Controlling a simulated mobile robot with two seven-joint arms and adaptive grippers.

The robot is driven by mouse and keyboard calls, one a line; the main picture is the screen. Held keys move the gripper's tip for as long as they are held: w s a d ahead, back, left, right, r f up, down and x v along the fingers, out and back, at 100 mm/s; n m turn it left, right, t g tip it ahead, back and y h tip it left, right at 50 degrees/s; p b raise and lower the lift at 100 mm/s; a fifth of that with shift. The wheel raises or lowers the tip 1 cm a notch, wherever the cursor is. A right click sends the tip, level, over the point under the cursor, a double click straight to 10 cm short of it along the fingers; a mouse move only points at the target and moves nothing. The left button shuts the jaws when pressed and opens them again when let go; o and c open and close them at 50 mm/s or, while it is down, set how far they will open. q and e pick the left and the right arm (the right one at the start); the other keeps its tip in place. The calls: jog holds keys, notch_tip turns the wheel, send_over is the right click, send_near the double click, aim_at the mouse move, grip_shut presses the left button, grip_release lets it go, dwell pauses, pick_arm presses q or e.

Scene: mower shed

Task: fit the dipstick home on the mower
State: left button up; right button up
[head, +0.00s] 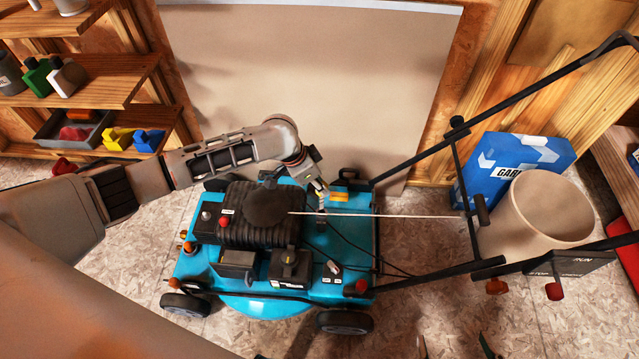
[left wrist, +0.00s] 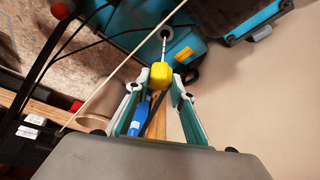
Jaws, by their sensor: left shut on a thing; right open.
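The blue mower (head: 250,297) with its black engine stands on the floor in the middle of the head view. My left gripper (head: 319,188) is over the engine's far right side, pointing down. In the left wrist view my left gripper (left wrist: 160,82) is shut on the yellow head of the dipstick (left wrist: 161,75). The dipstick's thin rod points away from the fingers to a dark ringed opening (left wrist: 168,30) on the mower. I cannot tell whether its tip is inside or just in front. My right gripper (head: 453,347) is open at the bottom edge, only its fingertips showing.
A pale starter cord (head: 400,215) runs from the engine to the black handle (head: 468,185). A beige bucket (head: 505,225) and a blue box (head: 485,180) stand at the right. Shelves (head: 90,85) are at the left. A large pale panel (head: 310,75) leans behind the mower.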

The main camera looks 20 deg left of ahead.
pick_arm(q)
jog(key=shift+r, duration=0.1)
pick_arm(e)
jog(key=shift+s+r, duration=0.1)
jog(key=shift+r, duration=0.2)
dwell(0.3)
dwell(0.4)
pick_arm(q)
jog(key=shift+p, duration=0.3)
pick_arm(e)
jog(key=shift+w+r, duration=0.55)
jog(key=shift+r, duration=0.15)
jog(key=shift+s+f, duration=0.15)
jog(key=shift+s, duration=0.1)
